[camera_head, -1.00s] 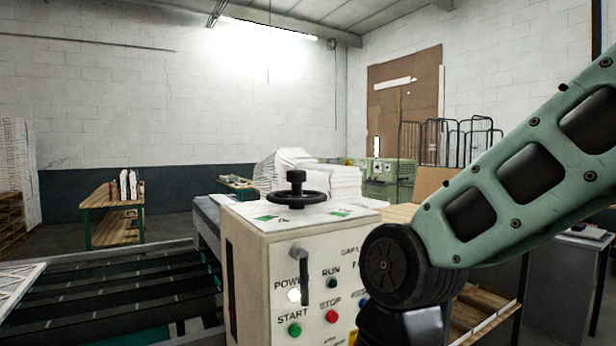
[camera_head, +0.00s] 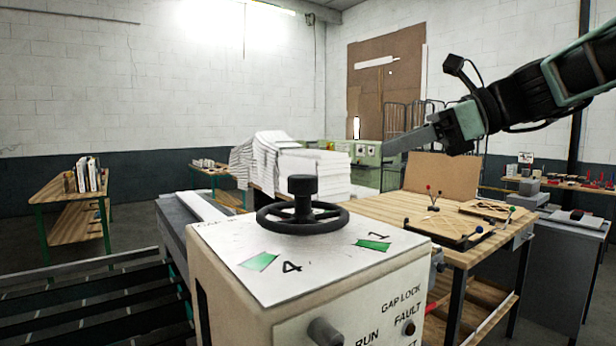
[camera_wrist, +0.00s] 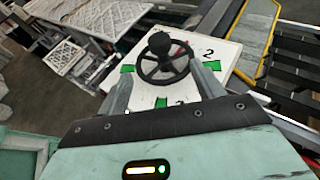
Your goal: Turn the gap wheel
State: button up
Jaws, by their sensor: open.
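The gap wheel (camera_head: 302,217) is a black handwheel with a central knob, on the white top plate (camera_head: 290,266) of a beige control box (camera_head: 250,310). In the wrist view the wheel (camera_wrist: 164,63) appears beyond and between my two fingers, with a 2 visible on the plate. My gripper (camera_head: 395,142) is up and to the right of the wheel in the head view, apart from it. In the wrist view my gripper (camera_wrist: 163,88) is open, its fingers spread and empty.
A wooden table (camera_head: 390,210) with small rods and pins stands right behind the box. A paper stack (camera_head: 310,172) is behind the wheel. Dark conveyor belts (camera_head: 90,300) lie at the left. The space above the wheel is clear.

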aim_at(313, 177)
jog(key=p+x, duration=0.4)
jog(key=x, duration=1.2)
jog(key=shift+a+f, duration=0.15)
jog(key=shift+a, duration=0.15)
jog(key=c, duration=1.3)
jog(key=shift+c, duration=0.3)
